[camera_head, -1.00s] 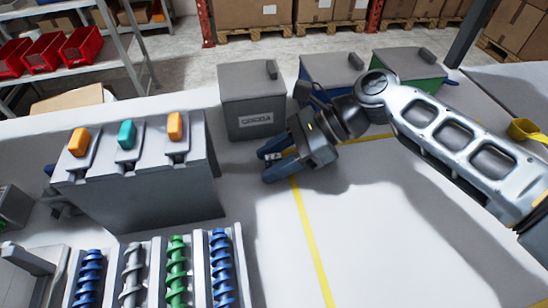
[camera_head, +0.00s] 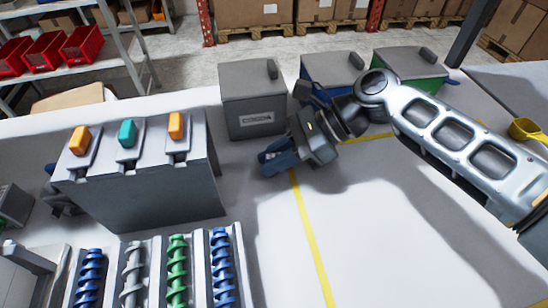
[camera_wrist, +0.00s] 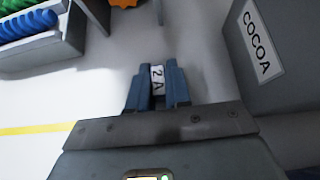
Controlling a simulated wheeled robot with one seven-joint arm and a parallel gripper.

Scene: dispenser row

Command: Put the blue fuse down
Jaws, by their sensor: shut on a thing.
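My gripper (camera_head: 268,160) is low over the white tabletop, just in front of the grey box with the COCOA label, left of the yellow line. It also shows in the wrist view (camera_wrist: 157,68), its two dark blue fingers shut on the blue fuse (camera_wrist: 157,80). Whether the fuse touches the table, I cannot tell.
The COCOA box (camera_head: 252,98) stands close behind my gripper. A blue box (camera_head: 328,66) and a green box (camera_head: 413,68) stand farther right. A grey dispenser (camera_head: 150,185) with orange and teal levers is at left, colored augers (camera_head: 177,265) in front.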

